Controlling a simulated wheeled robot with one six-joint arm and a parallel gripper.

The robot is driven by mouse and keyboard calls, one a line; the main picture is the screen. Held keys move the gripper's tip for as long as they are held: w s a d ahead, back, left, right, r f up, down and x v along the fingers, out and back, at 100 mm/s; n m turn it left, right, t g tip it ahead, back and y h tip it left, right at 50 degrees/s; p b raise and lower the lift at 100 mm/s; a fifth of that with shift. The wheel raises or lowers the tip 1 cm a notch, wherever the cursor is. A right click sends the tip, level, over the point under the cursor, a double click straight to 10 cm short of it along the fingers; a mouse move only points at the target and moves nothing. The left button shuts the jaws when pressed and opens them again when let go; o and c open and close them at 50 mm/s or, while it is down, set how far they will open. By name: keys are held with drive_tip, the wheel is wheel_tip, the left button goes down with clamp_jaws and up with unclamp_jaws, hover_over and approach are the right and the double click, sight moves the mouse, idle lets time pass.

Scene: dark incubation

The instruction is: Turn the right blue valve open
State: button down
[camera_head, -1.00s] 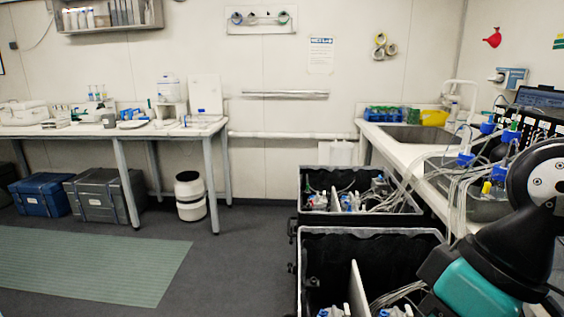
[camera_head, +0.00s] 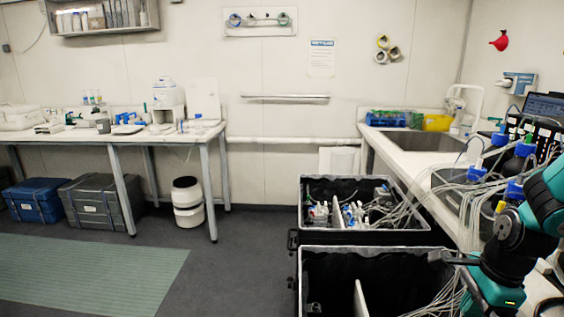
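Several blue fittings with tubes sit on bottles at the right bench: one at the left (camera_head: 476,173), one higher up (camera_head: 500,139), one farther right (camera_head: 525,150) and one in front near my arm (camera_head: 514,190). I cannot tell which is the right blue valve, or whether it is open or closed. Small blue and white fittings (camera_head: 352,214) also lie in the rear black crate. My gripper (camera_head: 441,257) appears as a dark, narrow shape pointing left over the front crate's right edge. Its fingers are too dark to read, and I see nothing held in it.
Two open black crates, rear (camera_head: 372,238) and front (camera_head: 330,256), stand left of the bench (camera_head: 395,160). Loose clear tubes (camera_head: 412,200) run from the crates to the bottles. A dark sink (camera_head: 425,140) is farther back. The floor (camera_head: 245,250) to the left is clear.

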drive_tip(key=s+d+f+m+h, duration=0.1)
drive_tip(key=s+d+f+m, duration=0.2)
drive_tip(key=d+f+m, duration=0.7)
drive_tip(key=shift+m+g, duration=0.4)
drive_tip(key=shift+m, duration=0.1)
drive_tip(key=f+b, duration=0.2)
drive_tip(key=f, duration=0.1)
drive_tip(key=d+f+b, duration=0.1)
drive_tip(key=f+b, duration=0.1)
drive_tip(key=b, duration=0.1)
drive_tip(key=shift+d+f, duration=0.15)
drive_tip(key=shift+f, duration=0.25)
